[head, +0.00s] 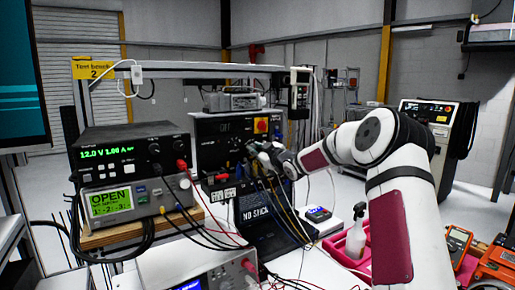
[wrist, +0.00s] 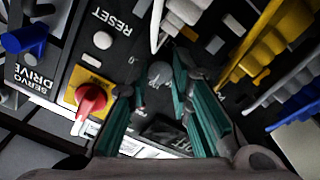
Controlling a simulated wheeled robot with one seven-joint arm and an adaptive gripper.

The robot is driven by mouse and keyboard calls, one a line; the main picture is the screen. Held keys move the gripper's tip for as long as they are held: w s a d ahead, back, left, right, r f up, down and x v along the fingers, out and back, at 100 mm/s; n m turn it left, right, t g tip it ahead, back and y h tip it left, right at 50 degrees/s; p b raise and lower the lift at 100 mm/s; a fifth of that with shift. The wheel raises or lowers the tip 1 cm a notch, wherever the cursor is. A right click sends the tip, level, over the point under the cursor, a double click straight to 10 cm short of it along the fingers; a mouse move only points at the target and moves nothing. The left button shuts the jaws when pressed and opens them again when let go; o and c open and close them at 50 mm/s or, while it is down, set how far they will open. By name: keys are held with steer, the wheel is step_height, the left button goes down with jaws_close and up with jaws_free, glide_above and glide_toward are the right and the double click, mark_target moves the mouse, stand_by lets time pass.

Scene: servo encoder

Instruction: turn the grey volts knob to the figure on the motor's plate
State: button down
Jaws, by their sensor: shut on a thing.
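In the wrist view a round grey knob (wrist: 160,74) sits on a black panel, between the teal pads of my gripper (wrist: 156,88). The fingers are shut on it. The marks around it are small and partly covered, so I cannot read its setting. In the head view my gripper (head: 262,152) reaches from the right to the front of the black servo drive unit (head: 216,131); the knob is hidden there. I cannot make out the motor's plate or its figure in either view.
A red rotary switch (wrist: 91,99) on a yellow plate lies close left of my fingers. Yellow plugs (wrist: 262,50) with cables crowd the right. In the head view a bench supply (head: 130,155) reading 12.0 V stands left, and loose leads hang below my gripper.

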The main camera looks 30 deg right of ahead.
steer(key=m+p, duration=0.1)
steer(key=m, duration=0.5)
steer(key=m+p, duration=0.1)
steer(key=m, duration=0.4)
steer(key=shift+f+m, duration=0.1)
steer(key=shift+m, duration=0.3)
steer(key=shift+a, duration=0.1)
steer(key=c, duration=1.4)
jaws_free()
steer(key=shift+c, duration=0.2)
steer(key=shift+s, duration=0.1)
steer(key=shift+s, duration=0.2)
steer(key=s, duration=1.1)
steer(key=shift+s+d, duration=0.2)
steer(key=shift+d, duration=0.05)
